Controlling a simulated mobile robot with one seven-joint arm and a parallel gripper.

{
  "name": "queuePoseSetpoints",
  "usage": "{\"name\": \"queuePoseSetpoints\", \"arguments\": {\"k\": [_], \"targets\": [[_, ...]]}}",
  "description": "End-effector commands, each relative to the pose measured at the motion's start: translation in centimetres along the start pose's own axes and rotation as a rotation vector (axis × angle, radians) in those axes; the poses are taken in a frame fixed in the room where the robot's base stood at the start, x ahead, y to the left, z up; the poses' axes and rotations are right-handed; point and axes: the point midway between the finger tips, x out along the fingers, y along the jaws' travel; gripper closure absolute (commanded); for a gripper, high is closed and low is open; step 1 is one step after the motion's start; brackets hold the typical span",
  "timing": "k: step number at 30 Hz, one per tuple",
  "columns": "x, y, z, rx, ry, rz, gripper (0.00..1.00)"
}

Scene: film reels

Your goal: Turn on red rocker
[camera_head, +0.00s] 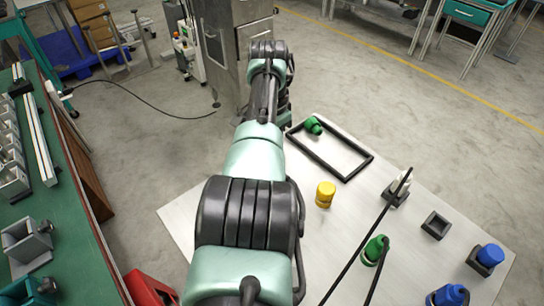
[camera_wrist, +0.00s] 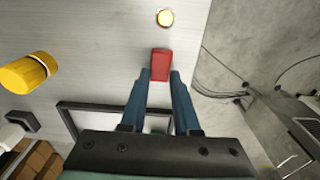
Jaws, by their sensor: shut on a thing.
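The red rocker (camera_wrist: 161,64) shows in the wrist view as a small red block on the pale grey board (camera_wrist: 95,30). My gripper (camera_wrist: 160,76) has its two blue fingers at the near end of the rocker, one on each side, and is shut on it. In the head view my arm hides the rocker, the lamp and the fingertips.
On the board are a yellow bottle (camera_head: 325,194), a black rectangular frame (camera_head: 345,177) with a green bottle (camera_head: 313,125), another green bottle (camera_head: 374,250), and blue bottles (camera_head: 490,255) at the right. A green workbench (camera_head: 60,215) stands left. A metal cabinet (camera_head: 222,45) is behind my arm.

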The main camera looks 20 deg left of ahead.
Motion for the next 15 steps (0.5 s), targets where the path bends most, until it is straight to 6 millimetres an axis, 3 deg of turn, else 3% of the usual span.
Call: {"name": "queuePoseSetpoints", "arguments": {"k": [13,14,15], "targets": [[0.05,0.15,0.03,-0.001,-0.016,0.002,1.0],[0.05,0.15,0.04,-0.001,-0.016,0.002,0.65],[0.04,0.15,0.04,-0.001,-0.016,0.002,0.57]]}}
